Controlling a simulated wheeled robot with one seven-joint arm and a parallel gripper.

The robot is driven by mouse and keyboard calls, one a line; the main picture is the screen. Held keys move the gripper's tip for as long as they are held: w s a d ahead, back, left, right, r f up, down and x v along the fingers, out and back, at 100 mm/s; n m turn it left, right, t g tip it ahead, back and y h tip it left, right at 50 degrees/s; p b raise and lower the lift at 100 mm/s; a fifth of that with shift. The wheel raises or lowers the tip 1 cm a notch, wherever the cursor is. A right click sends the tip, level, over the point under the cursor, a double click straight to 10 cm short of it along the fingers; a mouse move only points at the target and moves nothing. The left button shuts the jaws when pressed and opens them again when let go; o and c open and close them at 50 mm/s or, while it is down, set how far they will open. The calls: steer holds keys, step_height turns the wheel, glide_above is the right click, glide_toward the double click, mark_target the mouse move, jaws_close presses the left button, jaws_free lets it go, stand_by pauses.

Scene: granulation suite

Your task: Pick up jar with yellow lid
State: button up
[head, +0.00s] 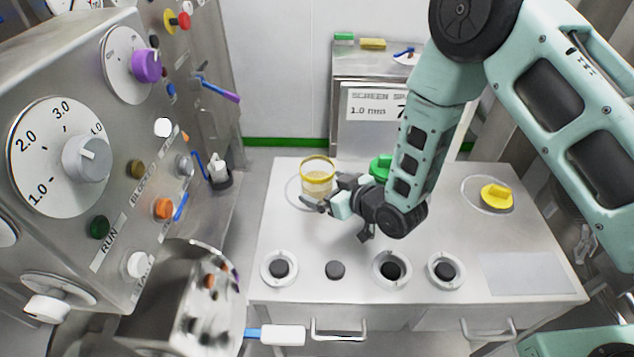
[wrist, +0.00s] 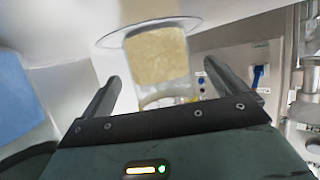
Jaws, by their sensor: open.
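The jar with a yellow lid (head: 317,180) stands upright at the back left of the white worktop, inside a ringed spot. It is clear-walled with pale beige contents and a yellow band at its top. In the wrist view the jar (wrist: 158,56) appears ahead, between the lines of the two fingers. My gripper (head: 324,196) is open beside the jar, on its front right side. In the wrist view my gripper (wrist: 160,74) has its fingers spread and nothing clamped. Whether a finger touches the jar cannot be told.
A green-lidded item (head: 381,167) is partly hidden behind my arm. A yellow lid-like piece (head: 497,196) sits at the right of the worktop (head: 300,230). Several dark round pieces (head: 335,270) line the front. A control panel (head: 110,150) stands close on the left.

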steer(key=shift+x, duration=1)
steer(key=c, duration=1.8)
steer(key=shift+r, duration=0.1)
step_height(320, 180, up, 10)
steer(key=shift+f+b, duration=0.1)
steer(key=shift+b, duration=0.8)
